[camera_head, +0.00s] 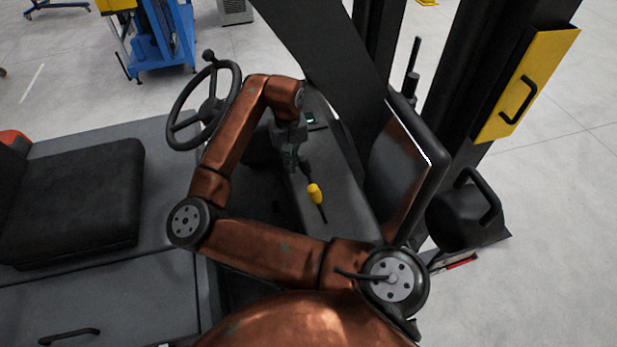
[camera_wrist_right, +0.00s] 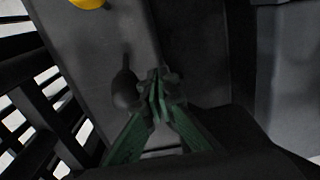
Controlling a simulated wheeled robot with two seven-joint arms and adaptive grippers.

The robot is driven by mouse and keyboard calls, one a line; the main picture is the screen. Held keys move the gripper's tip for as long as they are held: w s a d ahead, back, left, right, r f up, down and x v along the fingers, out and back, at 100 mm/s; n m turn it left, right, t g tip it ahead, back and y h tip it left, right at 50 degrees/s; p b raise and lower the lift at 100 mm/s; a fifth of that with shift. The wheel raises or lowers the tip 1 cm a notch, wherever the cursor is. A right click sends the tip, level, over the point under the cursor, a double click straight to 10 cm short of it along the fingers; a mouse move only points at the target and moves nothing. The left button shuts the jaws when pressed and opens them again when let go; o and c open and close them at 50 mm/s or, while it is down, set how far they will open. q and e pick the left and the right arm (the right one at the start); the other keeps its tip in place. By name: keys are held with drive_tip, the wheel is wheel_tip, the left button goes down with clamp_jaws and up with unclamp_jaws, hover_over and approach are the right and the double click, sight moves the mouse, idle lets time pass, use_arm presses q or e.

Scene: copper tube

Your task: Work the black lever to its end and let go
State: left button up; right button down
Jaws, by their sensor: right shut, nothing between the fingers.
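The black lever (camera_wrist_right: 125,88) shows in the right wrist view as a dark rounded knob with a thin stem, on a grey console. My right gripper (camera_wrist_right: 158,82) is shut and empty. Its green fingers come together just to the right of the black knob, very close to it; I cannot tell whether they touch. In the head view my right gripper (camera_head: 291,165) points down at the console beside the steering wheel, and the black lever is hard to make out against it. My left gripper is not in view.
A yellow-knobbed lever (camera_head: 314,193) stands close to my right gripper on the console (camera_head: 345,205). A black seat (camera_head: 75,200) is at the far left.

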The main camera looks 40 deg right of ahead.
drive_tip(key=shift+w+a, duration=0.35)
drive_tip(key=shift+a, duration=0.25)
drive_tip(key=shift+w+a, duration=0.3)
drive_tip(key=shift+a, duration=0.35)
drive_tip(key=shift+w+a, duration=0.35)
drive_tip(key=shift+a, duration=0.25)
wheel_tip(320, 180, up, 8)
drive_tip(key=shift+d, duration=0.1)
idle(0.5)
